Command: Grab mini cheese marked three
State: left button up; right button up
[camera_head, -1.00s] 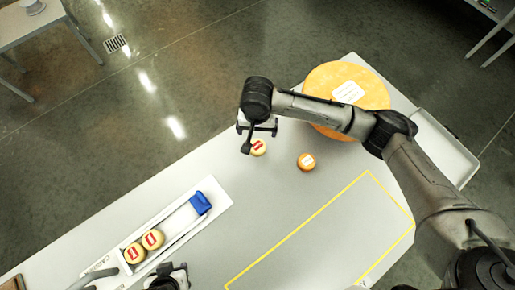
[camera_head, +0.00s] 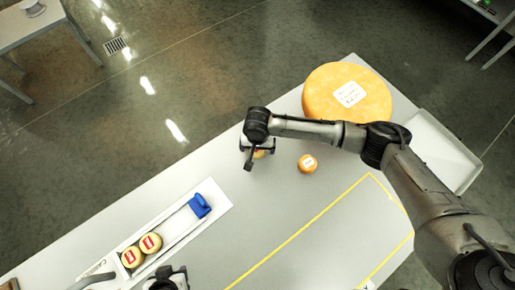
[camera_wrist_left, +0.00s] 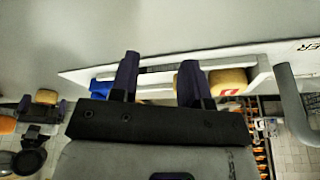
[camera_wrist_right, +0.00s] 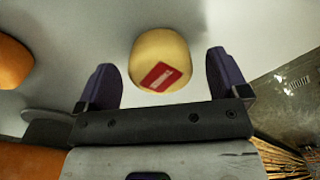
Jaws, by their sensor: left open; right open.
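A pale yellow mini cheese with a red label (camera_wrist_right: 160,50) sits between the spread fingers of my right gripper (camera_wrist_right: 164,72) in the right wrist view. The label's mark is too small to read. In the head view my right gripper (camera_head: 258,148) mostly covers this cheese (camera_head: 259,154). The right gripper is open. Two more yellow mini cheeses with red labels (camera_head: 150,243) (camera_head: 131,257) lie side by side in the white tray (camera_head: 215,222). A small orange cheese (camera_head: 307,163) has a pale label. My left gripper (camera_head: 168,279) is open and empty, near the tray.
A big orange cheese wheel (camera_head: 325,95) stands at the table's far end, beside a pale tray (camera_head: 445,150). A blue block (camera_head: 200,206) sits at one end of the white tray. A yellow line (camera_head: 300,230) outlines clear table in front.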

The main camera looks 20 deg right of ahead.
jog(key=shift+f, duration=0.65)
jog(key=c, duration=1)
